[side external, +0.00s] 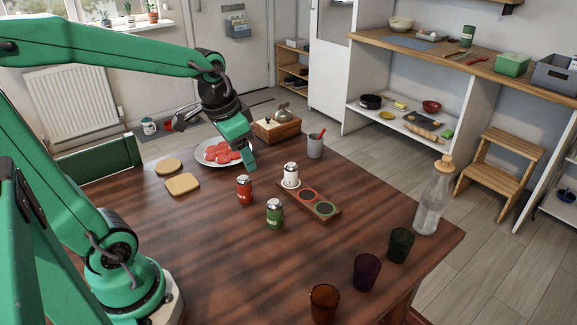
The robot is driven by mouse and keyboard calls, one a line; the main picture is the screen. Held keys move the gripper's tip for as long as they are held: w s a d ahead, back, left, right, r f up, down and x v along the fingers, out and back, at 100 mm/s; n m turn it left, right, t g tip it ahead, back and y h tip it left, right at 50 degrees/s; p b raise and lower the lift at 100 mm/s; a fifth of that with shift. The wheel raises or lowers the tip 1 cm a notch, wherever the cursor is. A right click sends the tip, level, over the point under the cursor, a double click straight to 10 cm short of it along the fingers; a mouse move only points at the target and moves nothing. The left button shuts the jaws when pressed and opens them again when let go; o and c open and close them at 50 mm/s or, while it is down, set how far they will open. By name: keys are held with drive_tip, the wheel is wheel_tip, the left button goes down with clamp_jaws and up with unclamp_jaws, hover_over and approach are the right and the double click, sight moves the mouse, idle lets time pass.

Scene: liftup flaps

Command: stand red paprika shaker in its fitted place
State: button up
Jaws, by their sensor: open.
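The red paprika shaker (244,190) stands upright on the wooden table, left of the rack. The wooden rack (335,214) has a red-ringed round place (308,196) in the middle and a green-ringed one (325,208) at its near end, both empty. A white shaker (291,175) stands at the rack's far end. A green shaker (274,214) stands on the table in front of the rack. My gripper (250,160) is open and empty, above the table beside the plate and beyond the red shaker. Only part of its fingers shows.
A plate of red slices (205,158), a wooden box (268,132) and a grey cup (315,146) stand near my gripper. A glass bottle (432,205) and three dark glasses (367,270) stand right and front. The table's front middle is clear.

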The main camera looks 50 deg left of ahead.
drive_tip(key=w+a+f+m+g, duration=0.1)
drive_tip(key=w+a+f+g, duration=0.1)
drive_tip(key=w+a+f, duration=0.3)
drive_tip(key=g, duration=0.1)
hover_over(244, 186)
drive_tip(key=w+a, duration=0.1)
drive_tip(key=a, duration=0.1)
drive_tip(key=shift+m+h, duration=0.3)
drive_tip(key=shift+m, duration=0.1)
wheel_tip(244, 186, down, 7)
drive_tip(key=shift+a+f, duration=0.1)
drive_tip(key=shift+f, duration=1.35)
drive_tip(key=shift+f, duration=0.1)
drive_tip(key=shift+s+d+f, duration=0.1)
drive_tip(key=shift+d+f, duration=0.05)
drive_tip(key=shift+f, duration=1.15)
drive_tip(key=shift+d+f, duration=0.1)
drive_tip(key=shift+f, duration=1.15)
drive_tip(key=c, duration=1.1)
